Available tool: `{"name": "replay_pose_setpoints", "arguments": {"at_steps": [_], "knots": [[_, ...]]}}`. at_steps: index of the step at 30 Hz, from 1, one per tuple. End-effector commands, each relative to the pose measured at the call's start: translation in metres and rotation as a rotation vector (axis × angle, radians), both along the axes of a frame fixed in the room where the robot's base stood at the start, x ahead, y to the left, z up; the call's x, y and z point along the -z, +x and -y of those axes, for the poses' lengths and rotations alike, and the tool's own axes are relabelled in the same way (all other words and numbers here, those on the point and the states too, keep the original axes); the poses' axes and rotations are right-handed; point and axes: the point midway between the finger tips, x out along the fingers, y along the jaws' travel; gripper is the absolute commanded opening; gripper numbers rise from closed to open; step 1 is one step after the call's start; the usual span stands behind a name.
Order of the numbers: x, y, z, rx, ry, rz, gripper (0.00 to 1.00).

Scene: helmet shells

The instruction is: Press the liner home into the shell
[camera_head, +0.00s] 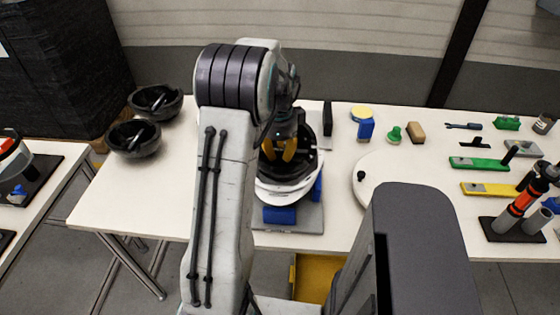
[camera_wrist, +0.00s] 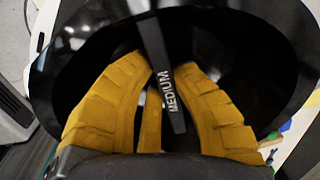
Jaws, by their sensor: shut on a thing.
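The white shell (camera_head: 288,193) sits open side up in a grey fixture with blue pads (camera_head: 280,215) on the table, partly hidden behind my arm. The black liner (camera_head: 315,122) is at the shell, its dark bowl showing above the white rim. How deep it sits is hidden. My gripper (camera_head: 279,150) is over the shell, its yellow fingers pointing down into the liner. In the wrist view my gripper (camera_wrist: 163,68) is shut on the liner's black crossbar, which reads MEDIUM; the glossy liner bowl (camera_wrist: 235,45) spreads around the fingers.
Two more black bowls with crossbars (camera_head: 156,102) (camera_head: 134,138) stand at the table's left. A round white plate (camera_head: 390,175) lies right of the fixture. Small blocks, green and yellow bars (camera_head: 478,163) and a tool stand (camera_head: 515,228) occupy the right side.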

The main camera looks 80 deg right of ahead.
Motion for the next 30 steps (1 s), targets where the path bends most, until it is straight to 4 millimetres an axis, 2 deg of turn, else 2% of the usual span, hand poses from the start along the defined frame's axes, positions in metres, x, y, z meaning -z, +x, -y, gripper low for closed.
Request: {"name": "replay_pose_setpoints", "arguments": {"at_steps": [12,26,27,30], "knots": [[0.037,0.0,0.0,-0.001,0.002,0.0,0.0],[0.043,0.0,0.0,-0.001,-0.001,0.0,0.0],[0.043,0.0,0.0,-0.001,0.0,0.0,0.25],[0.042,0.0,0.0,-0.001,0.0,0.0,0.34]]}}
